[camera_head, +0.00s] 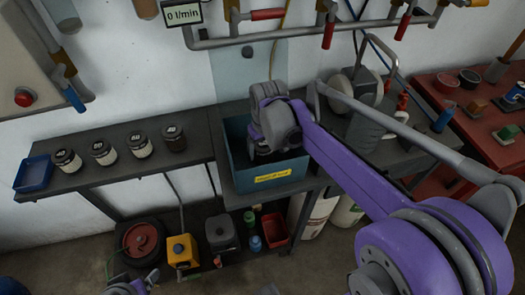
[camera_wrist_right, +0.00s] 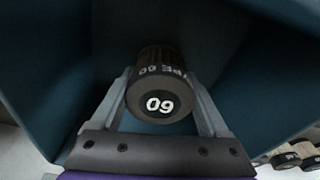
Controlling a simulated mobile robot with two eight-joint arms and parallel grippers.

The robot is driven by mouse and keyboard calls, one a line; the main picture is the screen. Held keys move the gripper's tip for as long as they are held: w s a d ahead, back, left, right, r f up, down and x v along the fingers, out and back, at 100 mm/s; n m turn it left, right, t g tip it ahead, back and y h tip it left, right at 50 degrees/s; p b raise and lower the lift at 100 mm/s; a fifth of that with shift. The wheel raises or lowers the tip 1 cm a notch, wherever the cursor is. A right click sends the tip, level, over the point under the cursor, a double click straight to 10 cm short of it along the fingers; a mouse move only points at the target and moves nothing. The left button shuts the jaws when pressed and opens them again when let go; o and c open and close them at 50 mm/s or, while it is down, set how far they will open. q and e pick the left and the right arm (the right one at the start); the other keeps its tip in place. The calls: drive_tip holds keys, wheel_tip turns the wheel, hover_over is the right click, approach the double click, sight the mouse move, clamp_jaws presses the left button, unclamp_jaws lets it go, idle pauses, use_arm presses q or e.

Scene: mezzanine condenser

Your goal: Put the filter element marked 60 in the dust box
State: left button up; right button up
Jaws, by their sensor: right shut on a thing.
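The filter element marked 60 (camera_wrist_right: 160,104) is a dark cylinder with a white 60 on its end cap, seen in the right wrist view. My right gripper (camera_wrist_right: 160,82) is shut on it, one finger on each side. In the head view my right gripper (camera_head: 263,142) is down inside the blue dust box (camera_head: 245,183), which has a yellow label on its front. The blue walls surround the element in the wrist view. Whether it touches the floor of the box I cannot tell. Grey parts at the head view's bottom edge may be my left gripper (camera_head: 132,287); its jaws are unclear.
Several dark-lidded jar-like elements (camera_head: 104,153) stand in a row on the left shelf, beside a blue tray (camera_head: 34,173). A grey metal canister (camera_head: 372,122) stands right of the box. Pipes with red handles (camera_head: 267,14) run above. A red table (camera_head: 455,95) is at right.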

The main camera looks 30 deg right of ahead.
sight(265, 146)
drive_tip(key=shift+f, duration=0.4)
drive_tip(key=shift+f, duration=0.15)
drive_tip(key=o, duration=1.5)
drive_tip(key=shift+r, duration=0.35)
drive_tip(key=r, duration=0.4)
drive_tip(key=s+r, duration=0.1)
drive_tip(key=r, duration=0.2)
drive_tip(key=r+p, duration=0.1)
drive_tip(key=r, duration=0.3)
drive_tip(key=shift+s+r, duration=0.2)
drive_tip(key=shift+r, duration=0.1)
